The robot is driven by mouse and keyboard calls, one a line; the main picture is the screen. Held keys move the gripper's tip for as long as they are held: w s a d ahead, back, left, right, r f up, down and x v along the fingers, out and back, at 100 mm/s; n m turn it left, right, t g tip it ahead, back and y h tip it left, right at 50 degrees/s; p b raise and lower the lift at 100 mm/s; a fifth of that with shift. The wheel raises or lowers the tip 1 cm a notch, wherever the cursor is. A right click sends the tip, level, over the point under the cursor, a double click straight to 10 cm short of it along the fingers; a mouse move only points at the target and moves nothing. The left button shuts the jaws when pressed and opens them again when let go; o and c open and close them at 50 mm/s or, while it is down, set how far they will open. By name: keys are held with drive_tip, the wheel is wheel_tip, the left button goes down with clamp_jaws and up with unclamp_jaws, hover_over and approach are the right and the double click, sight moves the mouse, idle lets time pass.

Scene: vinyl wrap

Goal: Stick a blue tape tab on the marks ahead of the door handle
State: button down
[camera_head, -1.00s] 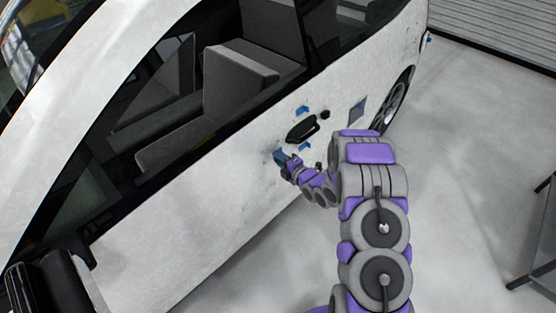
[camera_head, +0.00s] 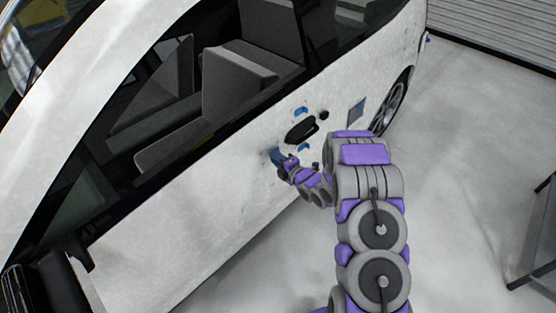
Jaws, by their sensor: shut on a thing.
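The black door handle (camera_head: 301,129) sits on the white car door (camera_head: 215,195). Small blue tabs are on the door above the handle (camera_head: 301,111) and below it (camera_head: 303,147). My gripper (camera_head: 281,161) is at the door surface, to the left of and below the handle. It is shut on a blue tape tab (camera_head: 275,155), which lies at or against the door. Faint grey marks (camera_head: 265,151) show just left of the tab. The fingertips and part of the tab are hard to make out, and I cannot tell whether the tab touches the paint.
A grey-blue square patch (camera_head: 356,110) and a small round black part (camera_head: 323,115) are on the body right of the handle. The rear wheel (camera_head: 391,106) stands beyond. A dark-legged table (camera_head: 535,245) is at the right edge. The floor (camera_head: 460,170) between is clear.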

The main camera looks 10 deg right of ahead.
drive_tip(key=shift+w+a, duration=0.2)
drive_tip(key=shift+a, duration=0.3)
drive_tip(key=shift+w, duration=0.15)
idle(0.4)
drive_tip(key=c, duration=0.9)
unclamp_jaws()
drive_tip(key=shift+f, duration=0.1)
drive_tip(key=p+v, duration=0.2)
drive_tip(key=v, duration=1.5)
drive_tip(key=shift+d+f, duration=0.1)
drive_tip(key=shift+d, duration=0.1)
